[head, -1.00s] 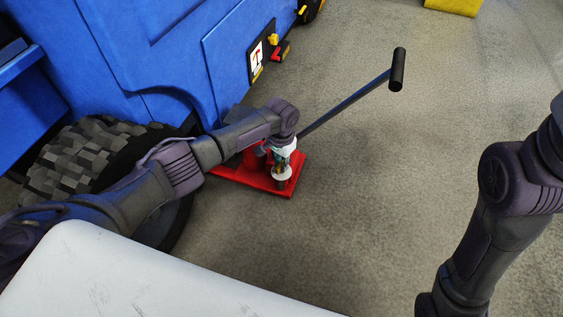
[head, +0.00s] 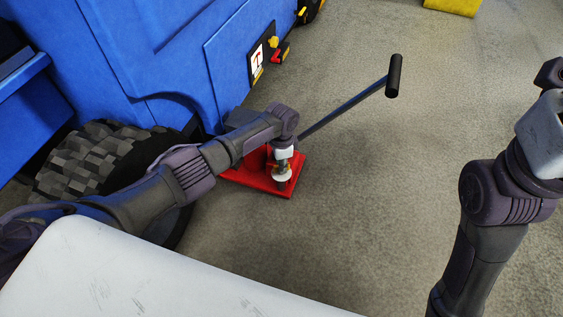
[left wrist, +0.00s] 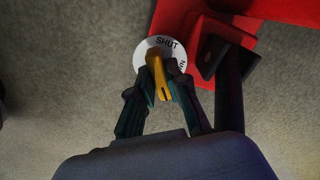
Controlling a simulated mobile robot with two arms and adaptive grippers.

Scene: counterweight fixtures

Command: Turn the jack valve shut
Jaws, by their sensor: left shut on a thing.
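The red jack (head: 264,184) stands on the carpet beside the blue vehicle, its long handle (head: 345,105) slanting up to the right. Its valve has a white dial (head: 281,175), which also shows in the left wrist view (left wrist: 142,52) with the word SHUT at the top and a second, partly hidden word at the right. My left gripper (left wrist: 160,82) is shut on the yellow valve lever (left wrist: 155,62). The lever's far end lies on the dial, just below and left of SHUT. My right gripper (head: 550,73) is cut off at the right edge; its fingers are hidden.
The blue vehicle (head: 150,50) and its black tyre (head: 90,165) stand at the left. The jack handle's black grip (head: 394,76) juts up over the floor. A yellow object (head: 452,5) lies at the top. The carpet (head: 370,200) between the jack and my right arm is clear.

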